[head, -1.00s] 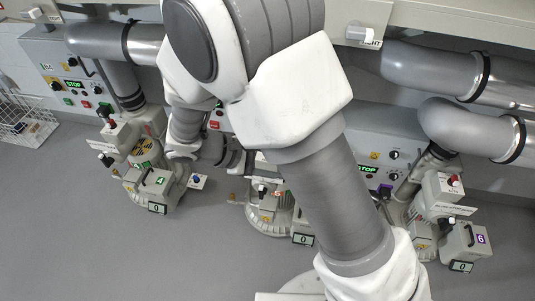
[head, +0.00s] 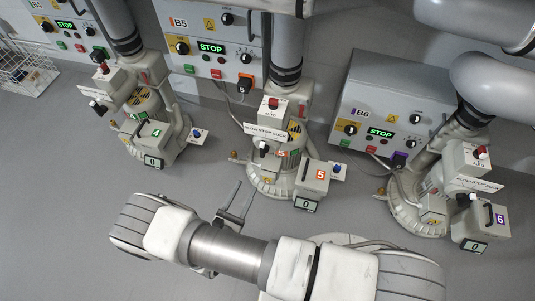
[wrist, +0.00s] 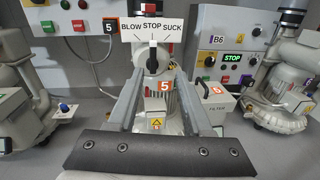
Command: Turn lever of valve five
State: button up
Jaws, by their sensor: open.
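Blower five (head: 272,170) stands in the middle of the head view, with an orange "5" on its filter box (head: 314,176). Its valve has a sign (head: 265,132) reading BLOW STOP SUCK, also clear in the wrist view (wrist: 151,25). The valve lever (wrist: 152,58), black with a white stripe, sits upright below the word STOP; in the head view it is small (head: 263,148). My gripper (head: 245,190) is open and empty, left of and in front of the blower. In the wrist view its fingers (wrist: 157,76) point toward the valve, with the lever between them in the picture, apparently still apart.
Blower four (head: 150,125) stands to the left and blower six (head: 430,190) to the right. Control panel B5 (head: 212,50) with a green STOP display is behind blower five. A wire basket (head: 25,68) is at the far left.

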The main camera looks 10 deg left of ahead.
aim_at(262, 153)
jog(key=w+f+b, duration=0.1)
jog(key=w, duration=0.4)
jog(key=w+d+f+n+y+b, duration=0.1)
jog(key=w, duration=0.5)
jog(key=w+d+f+n+y+b, duration=0.1)
jog(key=w+b, duration=0.1)
jog(key=w, duration=0.3)
jog(key=shift+w+f+t, duration=0.15)
jog(key=shift+f+t, duration=0.15)
grip_shut()
